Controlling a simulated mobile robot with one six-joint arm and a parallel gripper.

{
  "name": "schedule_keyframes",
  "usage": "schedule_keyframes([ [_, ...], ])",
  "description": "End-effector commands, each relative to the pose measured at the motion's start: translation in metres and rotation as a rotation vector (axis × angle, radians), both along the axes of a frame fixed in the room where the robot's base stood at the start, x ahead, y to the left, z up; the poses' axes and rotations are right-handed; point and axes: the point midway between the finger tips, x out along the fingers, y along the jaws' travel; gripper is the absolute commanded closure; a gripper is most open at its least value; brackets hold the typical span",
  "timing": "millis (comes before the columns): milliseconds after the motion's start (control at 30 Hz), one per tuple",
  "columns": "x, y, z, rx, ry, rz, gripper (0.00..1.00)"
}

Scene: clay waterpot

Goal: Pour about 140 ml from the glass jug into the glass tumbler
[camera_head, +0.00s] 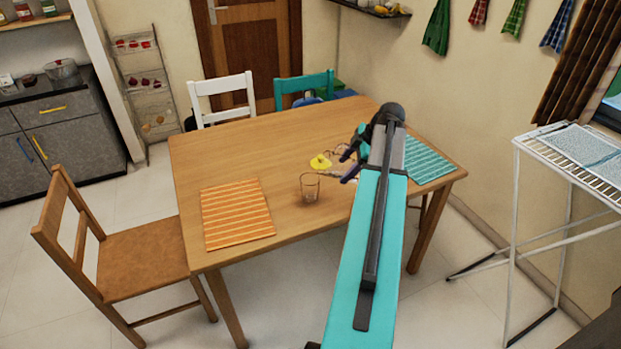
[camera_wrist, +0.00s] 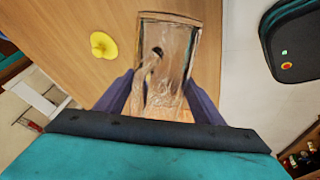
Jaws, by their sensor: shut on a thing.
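My gripper (camera_head: 345,165) is over the table, to the right of the clear glass tumbler (camera_head: 310,187), which stands upright on the wood. In the wrist view its purple fingers (camera_wrist: 158,88) are shut on a clear glass vessel (camera_wrist: 170,35), which I take for the glass jug. Its walls look wet or rippled, and I cannot tell the water level or whether anything is flowing. In the head view the jug is barely distinguishable beside the fingers. I cannot make out the tumbler separately in the wrist view, nor its fill level in the head view.
A small yellow object (camera_head: 320,162) lies behind the tumbler. A striped orange placemat (camera_head: 236,214) is at the left and a teal one (camera_head: 425,160) at the right of the table (camera_head: 235,160). A wooden chair (camera_head: 140,260) stands left. The table's back left is clear.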

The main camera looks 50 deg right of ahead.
Motion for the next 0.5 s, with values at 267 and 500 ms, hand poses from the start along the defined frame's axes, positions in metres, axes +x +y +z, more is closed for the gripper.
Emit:
schedule_keyframes([
  [267, 0.0011, 0.0011, 0.0050, -0.029, 0.022, 0.001, 0.82],
  [500, 0.0022, 0.0021, 0.0084, -0.055, 0.044, 0.002, 0.82],
])
